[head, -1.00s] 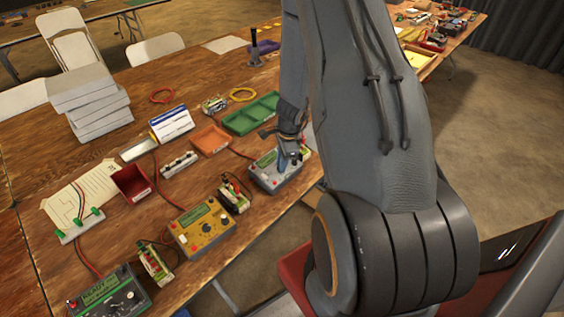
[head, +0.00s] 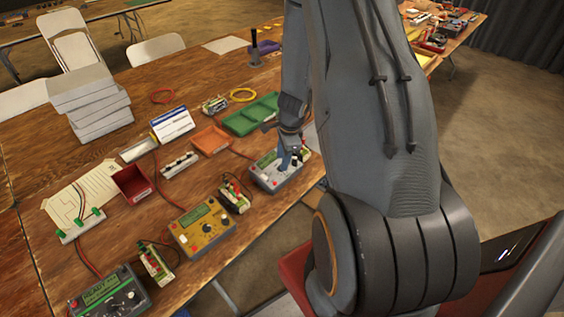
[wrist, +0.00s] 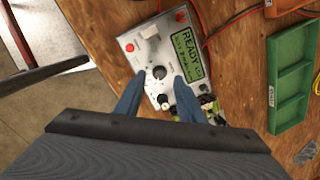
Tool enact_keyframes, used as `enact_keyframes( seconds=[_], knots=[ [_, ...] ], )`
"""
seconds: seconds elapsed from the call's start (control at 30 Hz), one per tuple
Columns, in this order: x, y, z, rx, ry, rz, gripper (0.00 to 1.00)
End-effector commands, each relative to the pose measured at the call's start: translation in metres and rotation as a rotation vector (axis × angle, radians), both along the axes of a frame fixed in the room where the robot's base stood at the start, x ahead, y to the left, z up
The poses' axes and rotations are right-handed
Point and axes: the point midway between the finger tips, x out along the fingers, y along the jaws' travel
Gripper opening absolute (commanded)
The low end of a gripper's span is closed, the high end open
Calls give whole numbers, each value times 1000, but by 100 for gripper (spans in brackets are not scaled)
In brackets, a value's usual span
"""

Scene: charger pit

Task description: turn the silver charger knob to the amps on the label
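The silver charger (head: 264,178) lies near the table's front edge, at the right end of the row of chargers. In the wrist view its top panel (wrist: 143,63) faces me, with a green display (wrist: 188,54) whose top line reads READY; the smaller lines are not legible. Its dark round knob (wrist: 159,72) sits between my blue fingertips. My gripper (wrist: 159,78) is open, with a visible gap on both sides of the knob. In the head view my gripper (head: 287,160) is over the charger and hides the knob. I cannot read any amps label.
A yellow charger (head: 205,230) and a dark green charger (head: 110,294) stand to the left. A blue-and-white labelled box (head: 172,124), an orange tray (head: 211,140) and a green tray (head: 250,114) lie behind.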

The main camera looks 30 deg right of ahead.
Motion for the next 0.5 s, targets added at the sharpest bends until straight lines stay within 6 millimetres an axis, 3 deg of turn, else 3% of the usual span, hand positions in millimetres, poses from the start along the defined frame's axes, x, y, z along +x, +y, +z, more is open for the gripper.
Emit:
enact_keyframes(
  seconds=[0.2,0.5],
  knots=[
    [-5,-2,33,-1,-2,0,35],
    [-9,-2,48,-1,0,-1,35]
  ],
)
